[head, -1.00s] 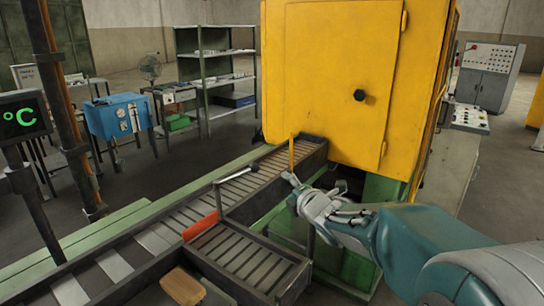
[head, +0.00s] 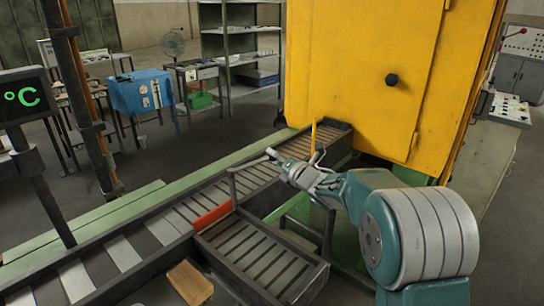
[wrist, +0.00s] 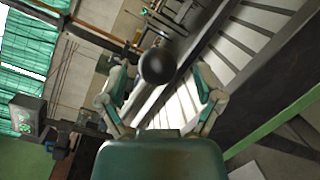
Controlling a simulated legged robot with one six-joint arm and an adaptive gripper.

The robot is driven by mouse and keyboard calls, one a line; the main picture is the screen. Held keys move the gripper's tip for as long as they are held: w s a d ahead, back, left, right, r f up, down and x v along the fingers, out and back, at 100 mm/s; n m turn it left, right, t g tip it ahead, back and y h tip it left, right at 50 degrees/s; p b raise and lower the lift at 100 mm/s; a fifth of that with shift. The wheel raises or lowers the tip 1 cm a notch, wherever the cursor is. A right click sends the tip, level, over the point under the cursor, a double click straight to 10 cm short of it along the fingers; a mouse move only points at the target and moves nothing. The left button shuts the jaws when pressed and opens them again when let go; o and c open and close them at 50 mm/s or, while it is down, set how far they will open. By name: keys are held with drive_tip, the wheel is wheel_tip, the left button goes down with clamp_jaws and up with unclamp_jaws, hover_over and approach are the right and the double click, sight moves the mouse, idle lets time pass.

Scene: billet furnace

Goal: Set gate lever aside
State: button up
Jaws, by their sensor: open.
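The gate lever is a thin grey bar (head: 250,163) on an upright post above the roller conveyor, beside the orange-red gate plate (head: 212,217). Its black ball knob (wrist: 156,66) shows in the wrist view. My gripper (head: 276,164) is at the knob end of the lever in the head view, and its fingers cover that end. In the wrist view my gripper (wrist: 160,80) is open, with one finger on each side of the knob. No finger clearly touches the knob.
The yellow furnace housing (head: 365,70) stands behind and right of my gripper. A slatted side tray (head: 250,255) lies below, next to the roller conveyor (head: 150,233). A wooden block (head: 190,282) sits at the near edge. A display post (head: 45,190) stands at left.

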drive_tip(key=shift+x, duration=1)
clamp_jaws()
